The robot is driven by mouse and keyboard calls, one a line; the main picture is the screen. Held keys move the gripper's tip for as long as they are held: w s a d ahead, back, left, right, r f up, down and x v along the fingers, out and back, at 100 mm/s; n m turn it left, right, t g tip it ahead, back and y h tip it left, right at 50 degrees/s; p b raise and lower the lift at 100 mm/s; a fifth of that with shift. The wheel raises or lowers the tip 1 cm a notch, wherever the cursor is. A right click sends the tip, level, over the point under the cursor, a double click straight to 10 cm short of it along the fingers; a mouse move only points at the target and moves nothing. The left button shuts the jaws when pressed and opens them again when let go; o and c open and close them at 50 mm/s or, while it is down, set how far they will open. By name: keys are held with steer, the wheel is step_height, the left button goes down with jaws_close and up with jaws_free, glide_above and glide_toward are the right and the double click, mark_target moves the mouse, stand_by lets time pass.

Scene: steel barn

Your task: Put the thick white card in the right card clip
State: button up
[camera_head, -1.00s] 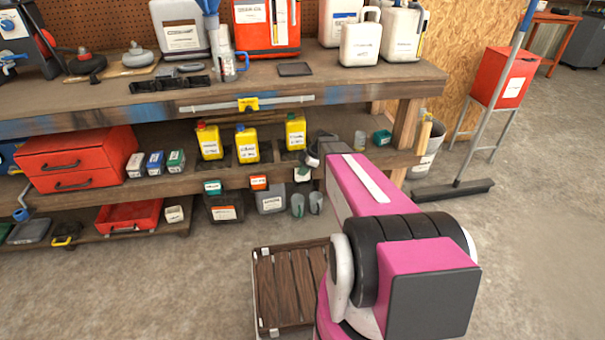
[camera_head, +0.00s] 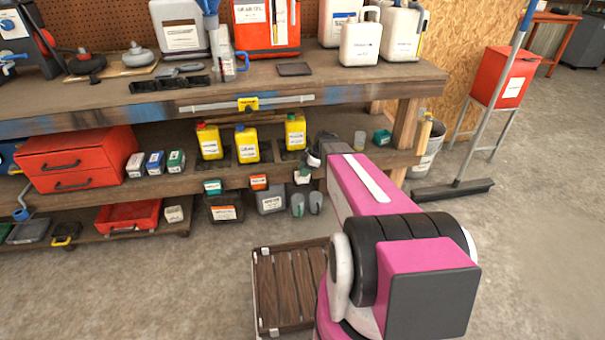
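Three small pieces sit along the lower shelf's front edge below the yellow bottles: a green-and-white one (camera_head: 212,187), an orange-and-white one (camera_head: 259,182) and a pale, dark green one (camera_head: 303,175) at the right. They look like label cards or clips, but are too small to tell. My gripper (camera_head: 314,160) is at the far end of my pink arm, close to the right piece and largely hidden by my arm. A pale patch shows beside it. I cannot tell whether this is the thick white card, nor whether the fingers are shut.
Yellow bottles (camera_head: 246,145) stand on the lower shelf (camera_head: 330,180), close left of my gripper. A teal box (camera_head: 382,137) and a small jar (camera_head: 359,141) stand right. The bench top (camera_head: 340,88) overhangs them. A slatted wooden crate (camera_head: 291,286) is on the floor.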

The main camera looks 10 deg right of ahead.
steer(key=v, duration=1)
steer(key=s+a+r+m+h, duration=0.1)
steer(key=s+a+m+h, duration=0.1)
steer(key=s+m, duration=0.7)
steer(key=s+a+r+m+h, duration=0.1)
steer(key=s+a+m+h, duration=0.2)
steer(key=s+m, duration=0.6)
steer(key=shift+s+a+h, duration=0.35)
steer(key=shift+s+h, duration=0.15)
steer(key=shift+s, duration=1.15)
